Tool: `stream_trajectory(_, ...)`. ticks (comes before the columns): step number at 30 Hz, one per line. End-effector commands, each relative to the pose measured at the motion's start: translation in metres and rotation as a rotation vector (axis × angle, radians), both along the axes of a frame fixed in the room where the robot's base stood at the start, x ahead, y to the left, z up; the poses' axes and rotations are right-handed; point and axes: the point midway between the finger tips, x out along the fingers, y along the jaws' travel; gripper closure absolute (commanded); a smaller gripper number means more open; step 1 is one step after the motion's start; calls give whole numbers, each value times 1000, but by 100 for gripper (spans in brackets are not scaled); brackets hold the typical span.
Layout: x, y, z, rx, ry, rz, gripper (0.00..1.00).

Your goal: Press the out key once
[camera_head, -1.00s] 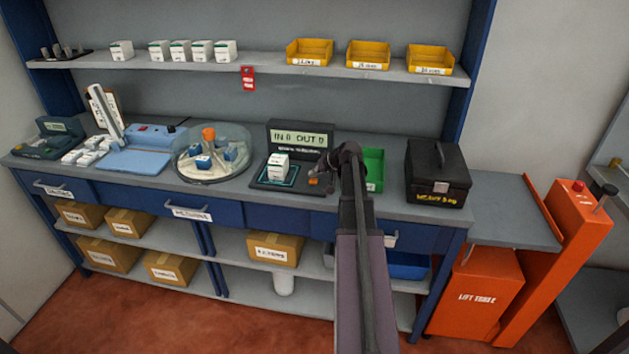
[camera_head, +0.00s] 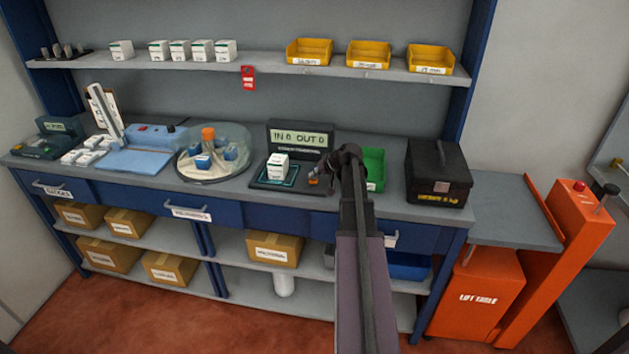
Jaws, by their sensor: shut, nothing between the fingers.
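The counting device (camera_head: 297,137) stands on the bench with a lit display that reads "IN 0 OUT 0". A white and green box (camera_head: 278,166) stands on its dark pad. To the right of the box, small keys show on the device: an orange key (camera_head: 313,182) and a bluish one just above it. Which is the out key I cannot read. My gripper (camera_head: 328,178) is shut and empty, beside the keys on their right. Its fingertips are small and dark, so I cannot tell whether they touch a key.
A green bin (camera_head: 374,168) stands just right of my gripper, partly behind my arm. A black case (camera_head: 437,172) stands further right. A round clear-covered carousel (camera_head: 213,155) is left of the device. A shelf (camera_head: 270,64) with boxes and yellow bins runs above.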

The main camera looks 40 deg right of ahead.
Motion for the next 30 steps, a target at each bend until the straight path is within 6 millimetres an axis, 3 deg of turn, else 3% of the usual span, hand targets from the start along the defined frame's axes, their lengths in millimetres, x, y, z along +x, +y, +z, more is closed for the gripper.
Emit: stream_trajectory(30,0,-1,-8,1,0,-1,100)
